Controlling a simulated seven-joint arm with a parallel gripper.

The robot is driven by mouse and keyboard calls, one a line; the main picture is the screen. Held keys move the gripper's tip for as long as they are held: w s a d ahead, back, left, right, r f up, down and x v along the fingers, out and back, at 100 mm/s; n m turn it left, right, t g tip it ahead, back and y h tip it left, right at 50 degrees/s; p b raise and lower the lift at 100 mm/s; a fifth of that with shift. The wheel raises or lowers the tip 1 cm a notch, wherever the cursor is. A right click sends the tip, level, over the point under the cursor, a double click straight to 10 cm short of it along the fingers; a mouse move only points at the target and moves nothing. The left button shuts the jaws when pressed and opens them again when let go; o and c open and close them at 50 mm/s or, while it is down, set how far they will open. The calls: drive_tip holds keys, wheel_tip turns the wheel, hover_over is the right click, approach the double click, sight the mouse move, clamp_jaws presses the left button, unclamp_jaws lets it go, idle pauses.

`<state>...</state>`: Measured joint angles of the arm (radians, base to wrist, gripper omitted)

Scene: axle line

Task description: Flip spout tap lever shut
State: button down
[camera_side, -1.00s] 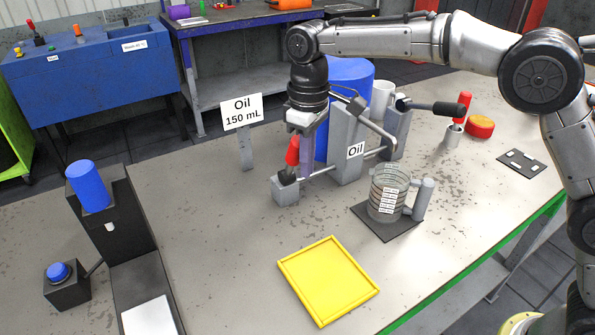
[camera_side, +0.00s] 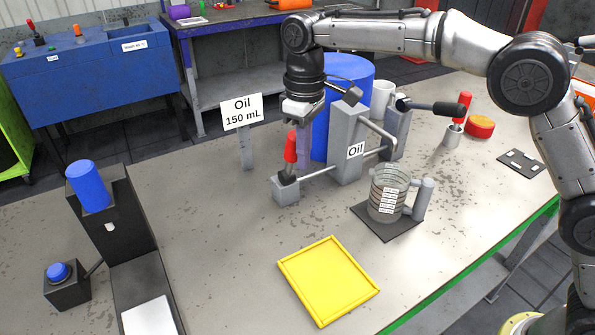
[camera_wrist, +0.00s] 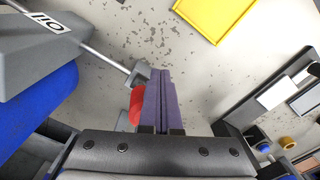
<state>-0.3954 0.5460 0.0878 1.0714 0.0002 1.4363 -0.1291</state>
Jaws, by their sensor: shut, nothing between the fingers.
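The tap lever has a red handle (camera_side: 290,147) on a dark pivot above a small grey block (camera_side: 286,193). The handle stands nearly upright, and a thin metal rod joins the block to the grey housing marked Oil (camera_side: 344,155). My gripper (camera_side: 303,163) points down with its purple fingers shut and empty, just behind the red handle. In the wrist view the shut fingers (camera_wrist: 160,78) have the red handle (camera_wrist: 136,106) close on their left; I cannot tell whether they touch. The fingers hide part of the handle there.
A ringed measuring jug (camera_side: 389,192) stands on a dark plate (camera_side: 366,222) to the right. A yellow tray (camera_side: 328,282) lies in front. An Oil 150 mL sign (camera_side: 242,110) stands at the left, and a blue drum (camera_side: 347,80) is behind.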

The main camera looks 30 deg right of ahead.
drive_tip(key=shift+w, duration=0.15)
drive_tip(key=shift+w+r, duration=0.2)
drive_tip(key=shift+w, duration=0.25)
drive_tip(key=shift+w, duration=0.55)
drive_tip(key=shift+w+r, duration=0.1)
drive_tip(key=shift+w+r, duration=0.2)
drive_tip(key=shift+w, duration=0.35)
